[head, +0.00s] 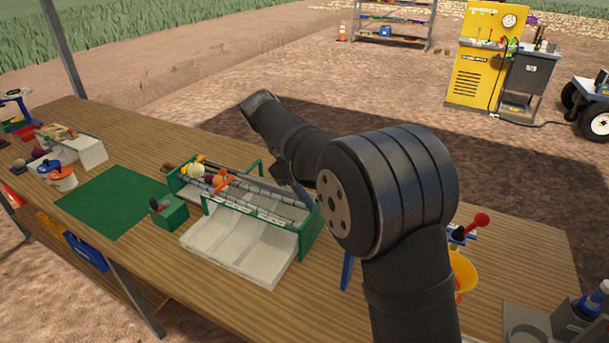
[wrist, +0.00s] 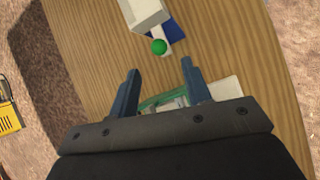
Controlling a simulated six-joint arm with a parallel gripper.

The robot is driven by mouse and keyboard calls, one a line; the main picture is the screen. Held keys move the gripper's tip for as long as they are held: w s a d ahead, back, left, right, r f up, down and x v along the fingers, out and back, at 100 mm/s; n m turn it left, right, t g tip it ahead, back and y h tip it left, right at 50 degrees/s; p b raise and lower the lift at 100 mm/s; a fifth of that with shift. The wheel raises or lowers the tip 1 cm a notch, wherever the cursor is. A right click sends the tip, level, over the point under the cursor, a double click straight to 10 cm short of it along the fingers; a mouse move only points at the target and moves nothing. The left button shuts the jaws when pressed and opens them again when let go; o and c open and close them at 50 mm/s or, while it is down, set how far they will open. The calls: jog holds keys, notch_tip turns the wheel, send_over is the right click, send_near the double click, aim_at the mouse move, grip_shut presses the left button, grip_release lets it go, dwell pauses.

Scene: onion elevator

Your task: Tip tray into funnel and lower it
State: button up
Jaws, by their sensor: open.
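In the wrist view, my gripper (wrist: 158,66) is open, with nothing between its two blue-grey fingers. Just beyond the fingertips is a green ball knob (wrist: 158,46). It sits at the near end of a white box-like tray (wrist: 145,14), beside a blue part (wrist: 172,32); the top picture edge cuts the tray off. In the head view, a yellow funnel (head: 464,272) shows partly behind my arm, near a lever with a red ball (head: 482,219). My arm hides my gripper and the knob there.
A green-framed roller rack (head: 310,240) carries several onion-like pieces at its left end. A white compartment tray (head: 235,247) lies in front of it, empty. A green lever box (head: 170,212) and green mat (head: 110,202) are to the left.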

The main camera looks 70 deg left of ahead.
jog(key=shift+v, duration=2.6)
jog(key=shift+f, duration=0.1)
jog(key=x, duration=1.2)
jog(key=shift+r, duration=0.25)
